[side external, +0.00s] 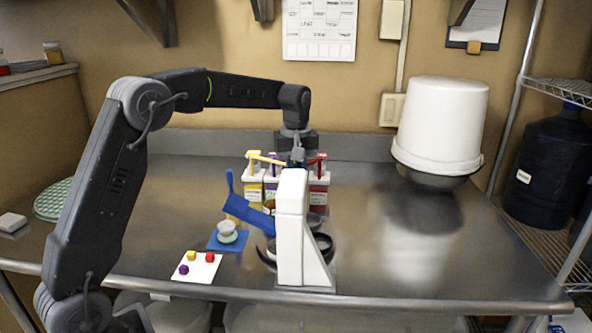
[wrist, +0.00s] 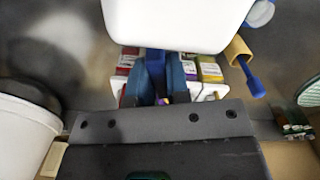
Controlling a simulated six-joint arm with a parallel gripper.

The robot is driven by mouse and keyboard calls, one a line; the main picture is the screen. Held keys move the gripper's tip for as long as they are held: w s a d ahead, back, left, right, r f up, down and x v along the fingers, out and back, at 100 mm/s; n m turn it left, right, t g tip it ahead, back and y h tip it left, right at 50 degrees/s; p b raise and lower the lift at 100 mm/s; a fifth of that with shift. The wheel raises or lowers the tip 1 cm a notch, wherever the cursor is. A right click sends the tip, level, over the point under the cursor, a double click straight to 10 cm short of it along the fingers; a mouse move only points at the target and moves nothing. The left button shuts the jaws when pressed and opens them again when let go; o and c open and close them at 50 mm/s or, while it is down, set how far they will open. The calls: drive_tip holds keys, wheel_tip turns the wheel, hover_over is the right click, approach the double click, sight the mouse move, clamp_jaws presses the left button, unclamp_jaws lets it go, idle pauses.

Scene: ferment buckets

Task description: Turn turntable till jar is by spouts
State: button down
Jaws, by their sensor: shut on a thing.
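My gripper (side external: 297,160) points down behind the top of a white upright stand (side external: 291,230). In the wrist view its blue fingers (wrist: 155,88) are closed on a narrow blue piece (wrist: 155,62) by the stand's edge; I cannot tell what it belongs to. A dark round base (side external: 264,256), perhaps the turntable, shows around the stand's foot and is mostly hidden. Bottles with yellow (side external: 254,182), purple (side external: 271,178) and red (side external: 319,183) spouts stand behind. An amber shape (side external: 269,205), perhaps the jar, is partly hidden behind a blue bar (side external: 250,215).
A small pale round container (side external: 227,231) sits on a blue mat (side external: 214,241). A white card (side external: 197,267) with colored cubes lies in front. A large white bucket (side external: 440,125) sits inverted at the right. The metal table's right front is clear.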

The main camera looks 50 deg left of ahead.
drive_tip(key=shift+r+m, duration=0.1)
drive_tip(key=shift+m, duration=6.2)
drive_tip(key=c, duration=1.1)
unclamp_jaws()
wheel_tip(320, 180, up, 14)
